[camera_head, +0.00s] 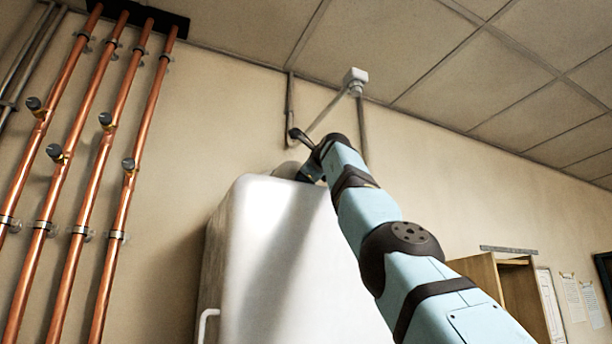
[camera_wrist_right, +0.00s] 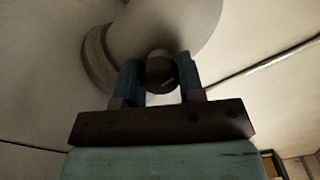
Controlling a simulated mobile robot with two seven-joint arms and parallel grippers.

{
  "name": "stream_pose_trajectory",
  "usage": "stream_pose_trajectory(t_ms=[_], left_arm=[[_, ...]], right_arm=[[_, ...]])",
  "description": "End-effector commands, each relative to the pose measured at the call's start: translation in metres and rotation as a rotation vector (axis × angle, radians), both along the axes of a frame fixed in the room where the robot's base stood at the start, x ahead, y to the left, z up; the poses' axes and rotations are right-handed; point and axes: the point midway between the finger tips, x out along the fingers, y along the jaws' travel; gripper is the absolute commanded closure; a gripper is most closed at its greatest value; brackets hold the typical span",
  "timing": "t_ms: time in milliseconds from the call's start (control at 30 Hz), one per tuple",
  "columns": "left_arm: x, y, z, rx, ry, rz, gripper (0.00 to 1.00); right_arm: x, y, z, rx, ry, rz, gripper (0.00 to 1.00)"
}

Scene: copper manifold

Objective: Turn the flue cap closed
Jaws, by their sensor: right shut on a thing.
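The flue (camera_wrist_right: 178,25) is a thick pale pipe with a bend, close in front of my right gripper in the right wrist view. A short dark round knob (camera_wrist_right: 161,75) stands out from it, and I take this for the handle of the flue cap. My right gripper (camera_wrist_right: 159,82) has its two blue fingers on either side of the knob and is shut on it. In the head view my right gripper (camera_head: 307,160) is above the white boiler, and a small part of the flue (camera_head: 286,170) shows behind the boiler top. The cap's angle is unclear. My left gripper is out of view.
The white boiler (camera_head: 245,235) fills the lower middle. Several copper pipes (camera_head: 90,185) with valves run up the left wall. A thin conduit (camera_head: 364,125) and a white box (camera_head: 355,80) are near the ceiling. A wooden cabinet (camera_head: 485,275) stands lower right.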

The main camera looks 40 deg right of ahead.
Motion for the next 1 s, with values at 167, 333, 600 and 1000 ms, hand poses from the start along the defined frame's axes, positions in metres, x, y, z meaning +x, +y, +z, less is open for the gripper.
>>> stream_pose_trajectory(t_ms=[167, 333, 600, 1000], left_arm=[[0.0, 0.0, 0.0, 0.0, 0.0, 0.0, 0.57], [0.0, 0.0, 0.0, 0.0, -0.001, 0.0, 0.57], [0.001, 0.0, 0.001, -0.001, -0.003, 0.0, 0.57], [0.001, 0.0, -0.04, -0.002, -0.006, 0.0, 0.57]], right_arm=[[0.0, 0.0, 0.001, -0.002, 0.0, -0.001, 0.88], [0.0, 0.0, 0.001, -0.001, 0.0, -0.001, 0.51], [0.0, 0.0, 0.0, -0.001, 0.0, 0.0, 0.39], [-0.045, 0.015, -0.007, -0.002, -0.005, 0.0, 0.39]])
